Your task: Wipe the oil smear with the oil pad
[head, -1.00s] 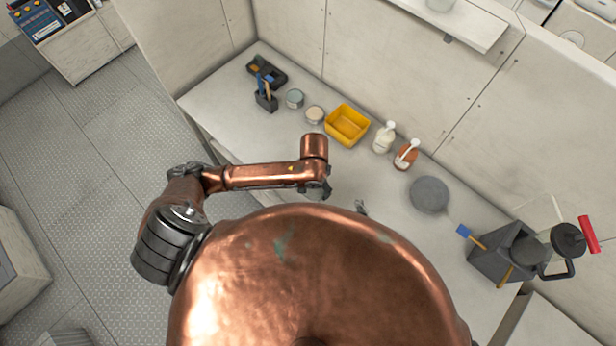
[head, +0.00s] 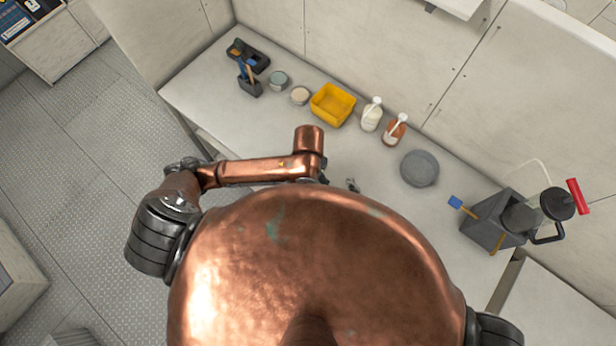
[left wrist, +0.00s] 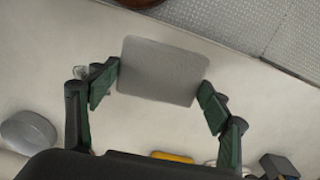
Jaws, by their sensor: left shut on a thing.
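A grey, flat, square pad with rounded corners, which looks like the oil pad (left wrist: 160,72), lies between the fingers of my left gripper (left wrist: 160,94) in the left wrist view. The gripper is shut on it, with one finger at each side edge. The pale bench top shows beyond the pad. In the head view my own arm and body hide the pad and most of this gripper. I cannot make out the oil smear in either view. My right gripper is in neither view.
On the bench (head: 225,105) stand a yellow tub (head: 333,104), a white bottle (head: 371,114), an orange-brown bottle (head: 395,130), a round grey object (head: 420,168) and a dark grey box (head: 492,220). A small metallic item (head: 352,185) lies near my body. The bench's middle is clear.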

